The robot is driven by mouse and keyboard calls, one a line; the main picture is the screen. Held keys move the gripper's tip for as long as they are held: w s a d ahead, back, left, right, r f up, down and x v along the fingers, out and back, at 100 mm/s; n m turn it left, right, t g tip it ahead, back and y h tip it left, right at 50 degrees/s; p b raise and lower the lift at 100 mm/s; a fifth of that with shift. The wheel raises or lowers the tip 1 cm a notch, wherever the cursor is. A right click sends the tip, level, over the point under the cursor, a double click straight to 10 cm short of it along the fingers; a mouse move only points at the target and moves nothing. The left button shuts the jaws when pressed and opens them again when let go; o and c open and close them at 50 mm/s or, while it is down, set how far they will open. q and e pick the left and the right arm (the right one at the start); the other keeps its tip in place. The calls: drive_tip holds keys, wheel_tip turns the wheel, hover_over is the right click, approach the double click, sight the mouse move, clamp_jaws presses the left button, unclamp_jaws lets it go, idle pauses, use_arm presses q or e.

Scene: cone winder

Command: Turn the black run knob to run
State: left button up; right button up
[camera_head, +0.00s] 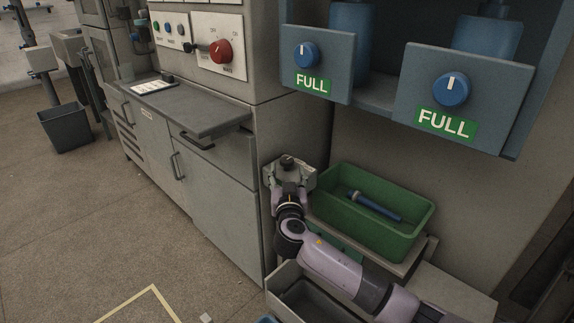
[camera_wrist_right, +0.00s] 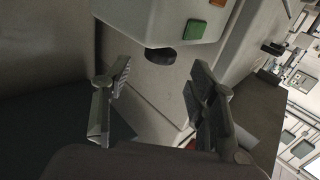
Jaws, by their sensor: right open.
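A pale box (camera_head: 302,173) stands beside the grey cabinet in the head view. A small dark knob-like part (camera_head: 287,161) shows on it. In the right wrist view a pale box (camera_wrist_right: 185,14) carries a green and an orange button, and a round black knob (camera_wrist_right: 157,57) sticks out from its edge. I take this for the run knob; its marking and setting cannot be read. My right gripper (camera_head: 289,187) is close to the box. In the wrist view its open fingers (camera_wrist_right: 158,95) are spread apart, empty, with the knob beyond and between them, apart from both.
A green bin (camera_head: 418,222) holding a blue rod (camera_head: 374,206) stands right of my right gripper. Blue knobs with FULL labels (camera_head: 306,56) hang above. A red knob (camera_head: 220,51) is on the cabinet panel. Open floor (camera_head: 90,220) lies to the left.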

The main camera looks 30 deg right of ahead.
sight(287, 165)
drive_tip(key=x, duration=0.4)
drive_tip(key=shift+w, duration=0.1)
drive_tip(key=shift+w+d, duration=0.3)
drive_tip(key=shift+w, duration=0.2)
use_arm(q)
drive_tip(key=shift+r, duration=0.8)
use_arm(e)
drive_tip(key=shift+c, duration=0.4)
use_arm(q)
drive_tip(key=shift+f, duration=0.15)
use_arm(e)
drive_tip(key=c, duration=1.1)
